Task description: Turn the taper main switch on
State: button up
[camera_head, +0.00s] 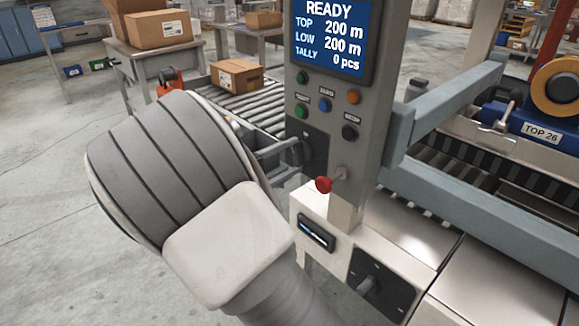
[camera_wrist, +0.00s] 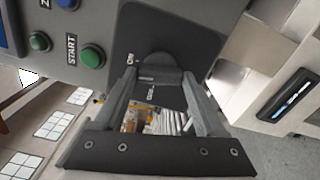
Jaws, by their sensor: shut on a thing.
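A dark switch plate (camera_head: 316,167) is on the side of the grey control column (camera_head: 345,120), below the buttons; it also shows in the wrist view (camera_wrist: 190,35). A dark rounded knob (camera_wrist: 158,73) stands on it. An "ON" label (camera_wrist: 130,60) sits left of the knob, with a second, partly hidden label below. My gripper (camera_head: 300,152) reaches the plate from the left. In the wrist view, my gripper (camera_wrist: 160,85) has its two grey fingers shut on the knob. Which way the knob points cannot be told. The screen (camera_head: 331,35) reads READY.
A red knob (camera_head: 324,184) sticks out just below the plate. A second black switch (camera_head: 367,286) is on the lower cabinet. A grey guard bar (camera_head: 450,100) runs right of the column. A carton (camera_head: 237,75) lies on the roller conveyor behind. The floor at left is clear.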

jog(key=shift+f+m+b, duration=0.1)
jog(key=shift+m+b, duration=0.85)
jog(key=shift+m, duration=0.25)
jog(key=o, duration=1.3)
jog(key=p+v, duration=0.3)
jog(key=v, duration=1.4)
jog(key=shift+s+a+p, duration=0.15)
jog(key=shift+a+p, duration=0.1)
jog(key=shift+p, duration=0.15)
